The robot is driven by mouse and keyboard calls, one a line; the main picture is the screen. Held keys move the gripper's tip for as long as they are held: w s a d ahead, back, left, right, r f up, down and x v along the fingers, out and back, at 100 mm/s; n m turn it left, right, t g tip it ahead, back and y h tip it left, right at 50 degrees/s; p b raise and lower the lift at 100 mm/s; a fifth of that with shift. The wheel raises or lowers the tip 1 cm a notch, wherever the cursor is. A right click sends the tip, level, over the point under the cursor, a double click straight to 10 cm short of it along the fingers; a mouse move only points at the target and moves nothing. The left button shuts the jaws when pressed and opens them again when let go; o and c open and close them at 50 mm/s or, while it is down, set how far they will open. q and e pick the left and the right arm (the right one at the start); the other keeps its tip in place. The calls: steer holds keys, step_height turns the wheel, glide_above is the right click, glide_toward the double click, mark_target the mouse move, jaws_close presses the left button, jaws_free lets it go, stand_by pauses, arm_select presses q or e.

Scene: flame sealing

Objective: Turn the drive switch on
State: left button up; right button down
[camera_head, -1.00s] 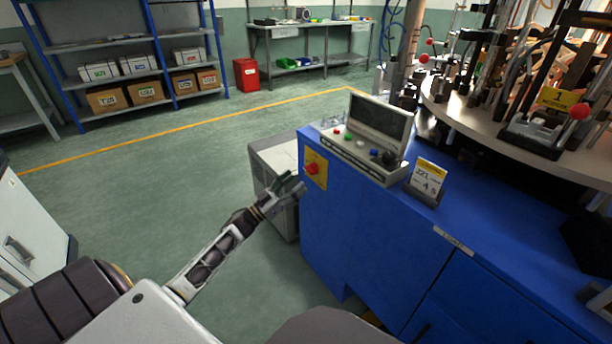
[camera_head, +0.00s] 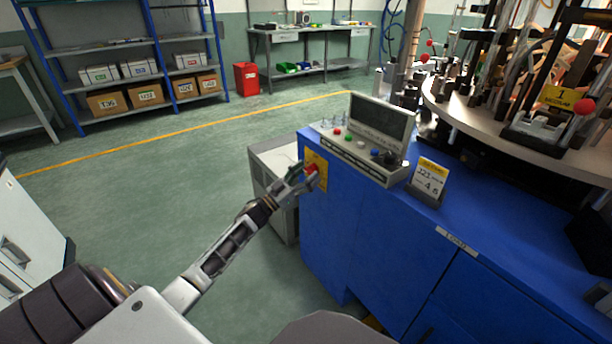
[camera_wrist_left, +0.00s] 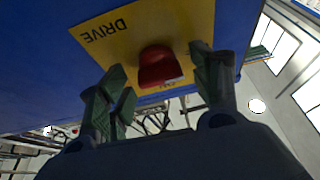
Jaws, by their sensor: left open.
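The drive switch is a red knob (camera_head: 311,169) on a yellow plate (camera_head: 321,180) on the side of the blue cabinet (camera_head: 345,225). In the left wrist view the red knob (camera_wrist_left: 160,66) sits on the yellow plate (camera_wrist_left: 110,35) marked DRIVE, seen upside down. My left gripper (camera_head: 302,178) is at the plate, and in the wrist view its green-padded fingers (camera_wrist_left: 160,88) are open, one on each side of the knob. I cannot tell whether they touch it. My right gripper is not in view.
A control panel (camera_head: 358,158) with coloured buttons and a screen stands on the cabinet top, beside a small sign (camera_head: 428,181). A grey box unit (camera_head: 270,165) stands on the floor behind my gripper. The green floor at left is clear.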

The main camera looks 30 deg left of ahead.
arm_select(q)
steer(key=shift+c, duration=0.3)
steer(key=c, duration=1)
steer(key=shift+o, duration=0.2)
